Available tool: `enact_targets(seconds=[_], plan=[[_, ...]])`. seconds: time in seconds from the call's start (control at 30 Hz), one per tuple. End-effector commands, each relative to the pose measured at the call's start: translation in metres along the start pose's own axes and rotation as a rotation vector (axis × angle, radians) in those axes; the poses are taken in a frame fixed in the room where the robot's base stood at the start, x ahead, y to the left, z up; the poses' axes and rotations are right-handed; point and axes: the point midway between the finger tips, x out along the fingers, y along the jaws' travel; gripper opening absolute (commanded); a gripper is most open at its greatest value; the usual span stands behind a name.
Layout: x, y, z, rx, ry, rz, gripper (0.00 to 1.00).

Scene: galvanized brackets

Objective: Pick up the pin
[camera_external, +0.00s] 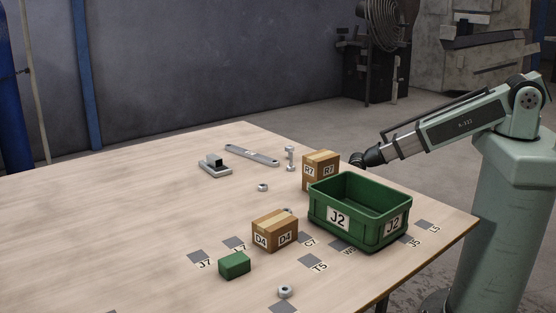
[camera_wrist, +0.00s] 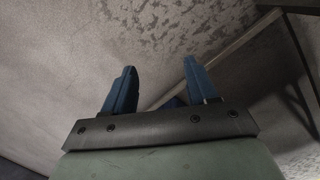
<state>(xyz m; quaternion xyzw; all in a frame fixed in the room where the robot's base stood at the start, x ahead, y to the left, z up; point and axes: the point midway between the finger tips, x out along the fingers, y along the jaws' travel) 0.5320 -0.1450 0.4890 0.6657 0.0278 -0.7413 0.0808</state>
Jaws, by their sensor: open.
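A small metal upright piece with wider ends, apparently the pin (camera_external: 291,158), stands on the far part of the table in the external view, left of the cardboard box marked R7. My gripper (camera_external: 357,160) is beyond the table's right side, right of that box and well apart from the pin. Its fingers are too small to make out there. In the wrist view my gripper (camera_wrist: 158,64) shows two blue fingers spread apart with nothing between them. The pin is not in the wrist view.
A green bin (camera_external: 360,230) marked J2 and boxes marked R7 (camera_external: 313,178) and D4 (camera_external: 266,235) stand on the table (camera_external: 120,220). A flat bar (camera_external: 252,155), a grey block-topped piece (camera_external: 214,166), a green block (camera_external: 234,264) and nuts lie about. The table's left is clear.

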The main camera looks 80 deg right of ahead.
Motion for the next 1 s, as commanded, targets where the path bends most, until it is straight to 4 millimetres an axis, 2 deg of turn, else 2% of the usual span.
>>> enact_targets(seconds=[0.03, 0.3, 0.57, 0.7, 0.87, 0.93, 1.0], plan=[[-0.009, 0.017, -0.015, -0.005, 0.024, 0.015, 0.57], [-0.065, 0.096, -0.070, -0.056, 0.131, 0.101, 0.57], [-0.135, 0.172, -0.113, -0.115, 0.211, 0.193, 0.57], [-0.179, 0.209, -0.133, -0.154, 0.243, 0.242, 0.57], [-0.233, 0.237, -0.154, -0.214, 0.264, 0.280, 0.57], [-0.258, 0.240, -0.165, -0.250, 0.266, 0.283, 0.57], [-0.284, 0.234, -0.177, -0.298, 0.264, 0.275, 0.57]])
